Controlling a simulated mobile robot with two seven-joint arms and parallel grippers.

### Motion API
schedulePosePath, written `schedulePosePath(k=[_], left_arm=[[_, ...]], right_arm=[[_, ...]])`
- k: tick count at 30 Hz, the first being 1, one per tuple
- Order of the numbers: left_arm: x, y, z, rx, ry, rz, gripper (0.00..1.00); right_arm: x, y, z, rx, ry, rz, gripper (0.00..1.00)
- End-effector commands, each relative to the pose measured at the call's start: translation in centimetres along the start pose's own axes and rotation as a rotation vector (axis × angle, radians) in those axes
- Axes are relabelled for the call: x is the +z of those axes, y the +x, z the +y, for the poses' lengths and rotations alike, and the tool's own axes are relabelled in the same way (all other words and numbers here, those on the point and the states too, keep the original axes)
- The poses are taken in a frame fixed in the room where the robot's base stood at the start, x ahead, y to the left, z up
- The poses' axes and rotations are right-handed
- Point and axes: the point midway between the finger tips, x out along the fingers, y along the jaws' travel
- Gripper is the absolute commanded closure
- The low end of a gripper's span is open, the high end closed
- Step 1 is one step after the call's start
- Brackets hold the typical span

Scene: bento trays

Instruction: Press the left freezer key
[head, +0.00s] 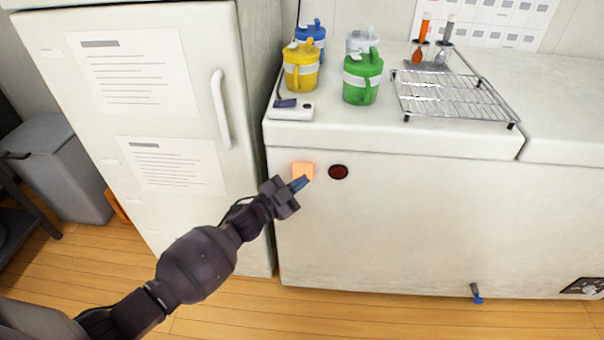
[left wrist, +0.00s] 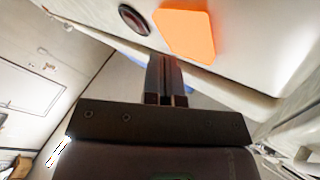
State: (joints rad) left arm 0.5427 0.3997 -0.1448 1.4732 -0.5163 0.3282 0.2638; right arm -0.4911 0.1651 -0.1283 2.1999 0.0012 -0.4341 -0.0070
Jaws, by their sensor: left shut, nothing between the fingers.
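The left freezer key is an orange, glowing square (head: 303,170) on the upper left front of the white chest freezer (head: 420,230). It also shows in the left wrist view (left wrist: 187,34), just beyond the fingers. A dark red round light (head: 338,172) sits to its right; the left wrist view shows it too (left wrist: 133,18). My left gripper (head: 299,184) is shut and empty, with its blue fingertips at the lower edge of the orange key. I cannot tell whether the tips touch it. My right gripper is not in view.
On the freezer top stand yellow (head: 301,66), green (head: 362,77), blue (head: 311,36) and white (head: 361,42) lidded mugs, a small white device (head: 291,109) and a wire rack (head: 455,95). A white fridge (head: 145,120) stands close on the left. A blue-tipped drain tap (head: 476,294) sticks out low down.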

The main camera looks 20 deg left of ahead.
Motion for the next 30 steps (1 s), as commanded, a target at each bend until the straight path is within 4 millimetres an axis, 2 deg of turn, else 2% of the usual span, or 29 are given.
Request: schedulePosePath(k=[30], left_arm=[[0.51, 0.67, -0.49, 0.0, 0.0, 0.0, 1.0]], right_arm=[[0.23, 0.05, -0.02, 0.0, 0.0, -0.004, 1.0]])
